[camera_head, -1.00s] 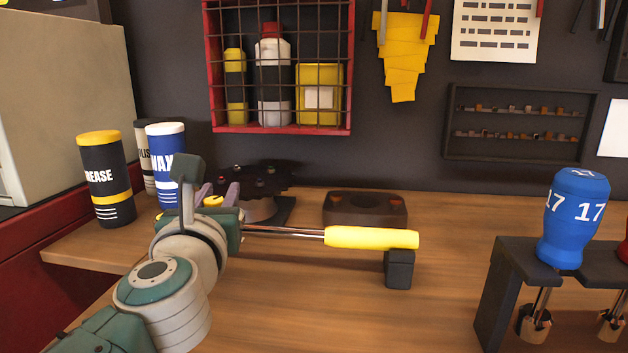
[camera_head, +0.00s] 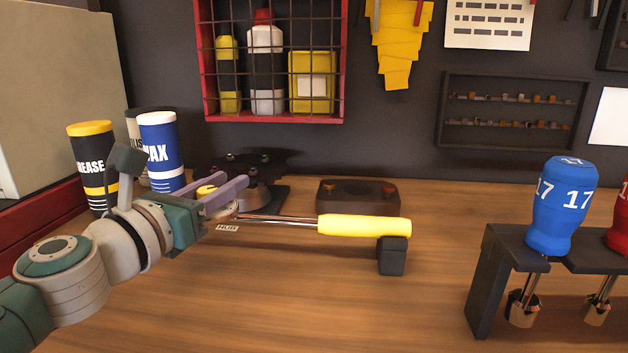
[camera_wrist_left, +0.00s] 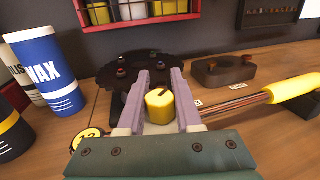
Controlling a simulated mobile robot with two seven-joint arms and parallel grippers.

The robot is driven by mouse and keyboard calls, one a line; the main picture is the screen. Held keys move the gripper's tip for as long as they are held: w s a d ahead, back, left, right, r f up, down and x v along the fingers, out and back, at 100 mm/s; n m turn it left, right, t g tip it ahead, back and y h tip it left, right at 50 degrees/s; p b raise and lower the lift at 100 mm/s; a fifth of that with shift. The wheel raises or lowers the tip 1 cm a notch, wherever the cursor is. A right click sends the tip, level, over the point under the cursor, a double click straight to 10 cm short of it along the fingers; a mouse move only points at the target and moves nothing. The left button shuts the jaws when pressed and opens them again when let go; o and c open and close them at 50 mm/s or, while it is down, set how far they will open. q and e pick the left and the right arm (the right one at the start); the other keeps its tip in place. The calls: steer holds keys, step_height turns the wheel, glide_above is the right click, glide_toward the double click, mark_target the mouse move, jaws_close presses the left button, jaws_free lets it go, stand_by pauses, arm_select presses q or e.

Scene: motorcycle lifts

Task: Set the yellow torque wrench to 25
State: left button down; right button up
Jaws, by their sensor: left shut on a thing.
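The yellow torque wrench (camera_head: 364,225) lies horizontally above the bench. Its yellow handle rests on a small dark block (camera_head: 392,256), and its metal shaft runs left towards my left gripper (camera_head: 232,193). In the left wrist view, my left gripper (camera_wrist_left: 159,76) has its purple fingers on both sides of a yellow knob (camera_wrist_left: 160,107) with a dark mark on top. It is shut on this knob. The knob seems to belong to the wrench's head end, but the join is hidden by the fingers. A round yellow-rimmed dial (camera_wrist_left: 88,143) shows a small number, perhaps 12, left of the gripper.
A dark round fixture (camera_head: 238,172) and a brown block (camera_head: 357,195) stand behind the wrench. A dark rack (camera_head: 487,290) holds a blue 17 driver (camera_head: 563,205) at the right. The front bench is clear.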

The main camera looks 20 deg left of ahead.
mark_target(200, 197)
arm_select(q)
steer(key=c, duration=0.6)
jaws_free()
steer(key=s, duration=0.8)
steer(key=shift+s+a+f, duration=0.1)
steer(key=shift+s, duration=0.85)
